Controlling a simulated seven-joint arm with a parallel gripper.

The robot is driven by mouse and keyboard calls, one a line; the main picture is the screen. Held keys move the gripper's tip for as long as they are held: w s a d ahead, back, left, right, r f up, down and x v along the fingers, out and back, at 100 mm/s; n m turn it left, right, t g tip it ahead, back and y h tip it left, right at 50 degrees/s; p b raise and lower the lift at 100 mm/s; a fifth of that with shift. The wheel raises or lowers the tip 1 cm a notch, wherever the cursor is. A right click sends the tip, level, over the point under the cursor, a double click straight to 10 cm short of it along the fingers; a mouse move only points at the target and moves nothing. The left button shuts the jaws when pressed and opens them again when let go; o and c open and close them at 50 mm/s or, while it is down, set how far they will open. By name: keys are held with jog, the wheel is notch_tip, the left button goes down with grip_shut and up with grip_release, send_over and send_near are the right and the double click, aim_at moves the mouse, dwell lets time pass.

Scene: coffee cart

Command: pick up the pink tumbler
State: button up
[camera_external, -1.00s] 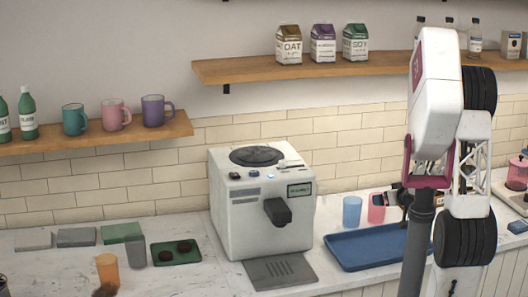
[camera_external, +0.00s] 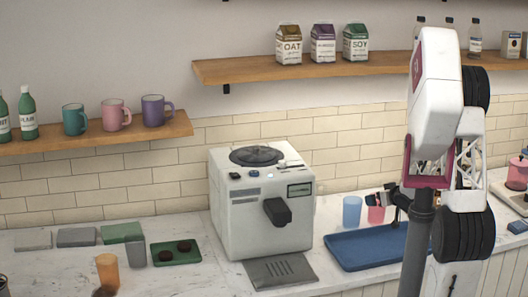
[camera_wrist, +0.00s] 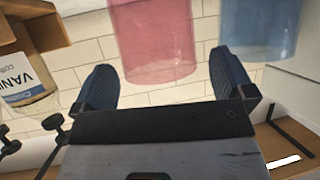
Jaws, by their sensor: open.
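The pink tumbler (camera_external: 376,215) stands on the counter behind the blue tray, just right of the blue tumbler (camera_external: 352,211). My gripper (camera_external: 380,197) is at the tumbler's upper part and covers some of it. In the wrist view the pink tumbler (camera_wrist: 156,40) appears between the two fingers of my open gripper (camera_wrist: 163,65), with its end near the fingertips. I see no contact. The blue tumbler (camera_wrist: 258,25) lies just beyond the right finger in that view.
A blue tray (camera_external: 365,249) lies in front of the tumblers. The white coffee machine (camera_external: 245,215) stands to their left. In the wrist view a vanilla-labelled container (camera_wrist: 27,85) is at the left. An orange tumbler (camera_external: 108,270) stands at the far left.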

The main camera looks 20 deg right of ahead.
jog(key=shift+x, duration=1.05)
jog(key=c, duration=1.3)
